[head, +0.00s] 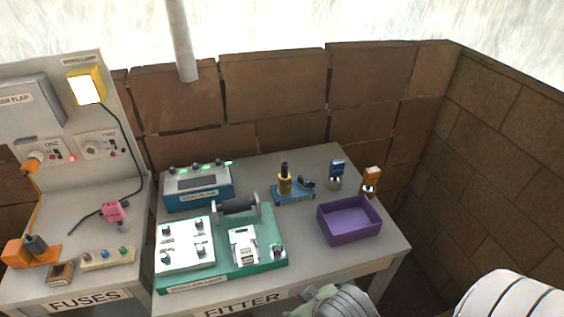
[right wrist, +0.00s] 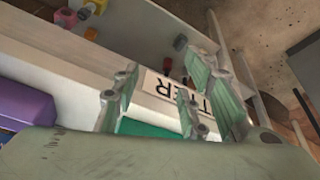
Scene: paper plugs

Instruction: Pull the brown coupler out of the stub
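A small orange-brown block (head: 371,174), which looks like the brown coupler, stands upright on a short pale round base (head: 368,188), seemingly the stub. They are at the back right of the bench, behind the purple box, and small in the head view. Neither shows clearly in the right wrist view. My right gripper (right wrist: 162,85) has its fingers spread with nothing between them. In the head view it is low at the bench's front edge (head: 330,293), well short of the block. My left gripper is not in view.
A purple box (head: 350,231) stands in front of the block. A blue block (head: 337,167) on a similar base is left of it. A blue stand (head: 292,197) and a green fixture (head: 222,279) lie further left. A brick wall (head: 495,150) rises at right.

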